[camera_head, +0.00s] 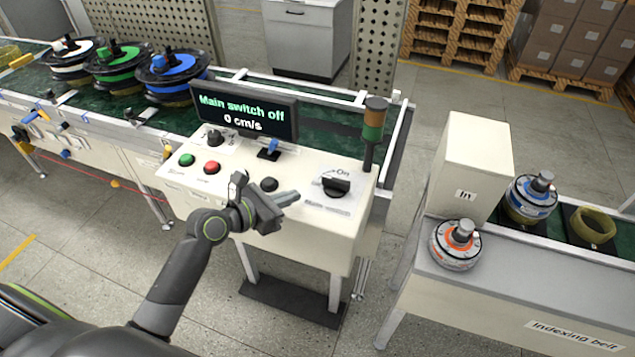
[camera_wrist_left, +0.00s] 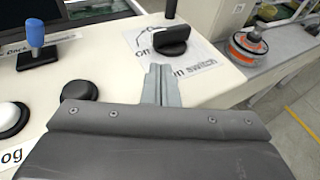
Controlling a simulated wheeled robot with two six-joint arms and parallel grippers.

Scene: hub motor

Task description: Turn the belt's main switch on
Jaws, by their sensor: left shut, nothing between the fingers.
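The main switch (camera_head: 336,187) is a black rotary knob on a white label marked "On" and "Main switch", at the right end of the control panel (camera_head: 258,218). The knob also shows in the left wrist view (camera_wrist_left: 171,40). The display (camera_head: 243,112) reads "Main switch off" and "0 cm/s". My left gripper (camera_head: 296,194) is shut and empty, over the panel to the left of the knob. In the left wrist view its fingertips (camera_wrist_left: 160,68) point at the knob, just short of it. I cannot tell whether they touch. My right gripper is not in view.
A green button (camera_head: 186,160), a red button (camera_head: 211,167), a black button (camera_head: 269,185) and a blue-topped lever (camera_head: 271,148) are on the panel. A signal tower (camera_head: 374,130) stands behind the knob. The indexing belt table (camera_head: 500,295) is to the right.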

